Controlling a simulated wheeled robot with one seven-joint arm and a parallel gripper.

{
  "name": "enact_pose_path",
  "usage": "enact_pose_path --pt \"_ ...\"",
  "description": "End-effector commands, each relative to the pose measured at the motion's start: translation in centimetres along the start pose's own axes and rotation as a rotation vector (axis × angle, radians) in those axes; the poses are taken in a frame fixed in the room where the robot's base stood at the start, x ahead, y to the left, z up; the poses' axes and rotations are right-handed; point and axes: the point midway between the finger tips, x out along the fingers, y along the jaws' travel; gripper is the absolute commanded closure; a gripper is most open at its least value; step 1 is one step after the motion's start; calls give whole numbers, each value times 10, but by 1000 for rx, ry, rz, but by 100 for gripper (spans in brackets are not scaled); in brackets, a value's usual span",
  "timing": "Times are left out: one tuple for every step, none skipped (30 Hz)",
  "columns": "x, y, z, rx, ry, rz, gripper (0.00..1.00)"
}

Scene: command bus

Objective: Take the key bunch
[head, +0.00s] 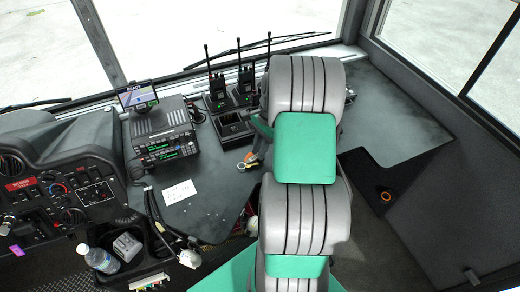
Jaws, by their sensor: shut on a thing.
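The key bunch (246,161) shows as small metallic and orange pieces over the dark desk, just left of my grey and green arm. My gripper (257,152) is at the key bunch, shut on it. Most of the gripper is hidden behind my arm links, so the exact hold on the keys does not show. I cannot tell whether the keys touch the desk.
A radio unit (165,145) with a small screen (137,96) stands on the desk at left. A white note (179,192) lies in front. A bottle (98,259) stands lower left. The desk's right part (395,125) looks clear.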

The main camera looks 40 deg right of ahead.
Motion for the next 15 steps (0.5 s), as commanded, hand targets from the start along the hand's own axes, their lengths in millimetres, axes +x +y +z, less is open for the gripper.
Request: enact_pose_path --pt "0 0 0 0 0 0 100" --pt "0 0 0 0 0 0 100" --pt "0 0 0 0 0 0 100" --pt "0 0 0 0 0 0 100" --pt "0 0 0 0 0 0 100" --pt "0 0 0 0 0 0 100" --pt "0 0 0 0 0 0 100" --pt "0 0 0 0 0 0 100" --pt "-1 0 0 0 0 0 100" --pt "-1 0 0 0 0 -1 100" --pt "-2 0 0 0 0 0 100" --pt "-3 0 1 0 0 0 100" --pt "-4 0 1 0 0 0 100" --pt "-4 0 1 0 0 0 100" --pt "-5 0 1 0 0 0 100"
